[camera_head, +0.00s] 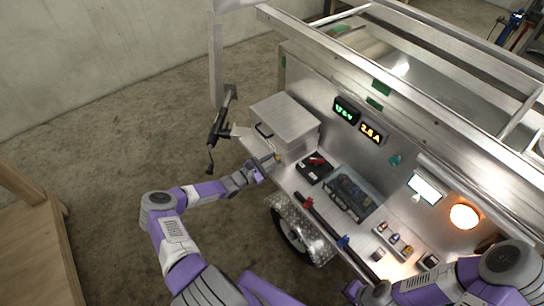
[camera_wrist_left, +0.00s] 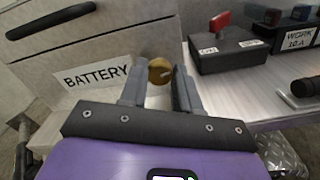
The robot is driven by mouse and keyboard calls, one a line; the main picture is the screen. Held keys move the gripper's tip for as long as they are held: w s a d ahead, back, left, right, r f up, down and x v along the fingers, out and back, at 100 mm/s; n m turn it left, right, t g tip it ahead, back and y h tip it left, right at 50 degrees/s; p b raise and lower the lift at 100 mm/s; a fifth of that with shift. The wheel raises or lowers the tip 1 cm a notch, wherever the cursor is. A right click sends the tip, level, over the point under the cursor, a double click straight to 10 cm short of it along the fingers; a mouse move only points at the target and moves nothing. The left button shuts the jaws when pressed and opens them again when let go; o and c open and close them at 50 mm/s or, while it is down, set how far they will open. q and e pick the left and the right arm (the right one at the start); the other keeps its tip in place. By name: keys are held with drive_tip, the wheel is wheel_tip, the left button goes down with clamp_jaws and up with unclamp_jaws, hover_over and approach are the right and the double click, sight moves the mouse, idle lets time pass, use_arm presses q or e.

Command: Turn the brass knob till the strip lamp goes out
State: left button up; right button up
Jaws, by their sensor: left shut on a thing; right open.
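The brass knob (camera_wrist_left: 160,71) sits on the front of the battery box, right of the BATTERY label (camera_wrist_left: 92,75). It also shows small in the head view (camera_head: 277,156). My left gripper (camera_wrist_left: 159,85) is shut on the knob, one finger on each side, partly covering it. In the head view my left gripper (camera_head: 258,172) is at the lower front of the box. A lit white rectangular lamp (camera_head: 425,188), apparently the strip lamp, glows on the back panel. My right gripper (camera_head: 368,293) is open at the bottom edge, partly cut off, apart from the knob.
The battery box (camera_head: 285,115) stands on the trailer's bench. To its right are a black box with a red switch (camera_head: 315,163) and a clear-lidded case (camera_head: 350,192). A green display (camera_head: 346,110) and amber display (camera_head: 371,132) are lit. A round orange lamp (camera_head: 464,215) glows.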

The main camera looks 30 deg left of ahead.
idle(0.3)
use_arm(q)
drive_tip(key=o, duration=1)
drive_tip(key=shift+o, duration=0.2)
drive_tip(key=p+v, duration=0.1)
drive_tip(key=v, duration=0.6)
drive_tip(key=shift+s, duration=0.3)
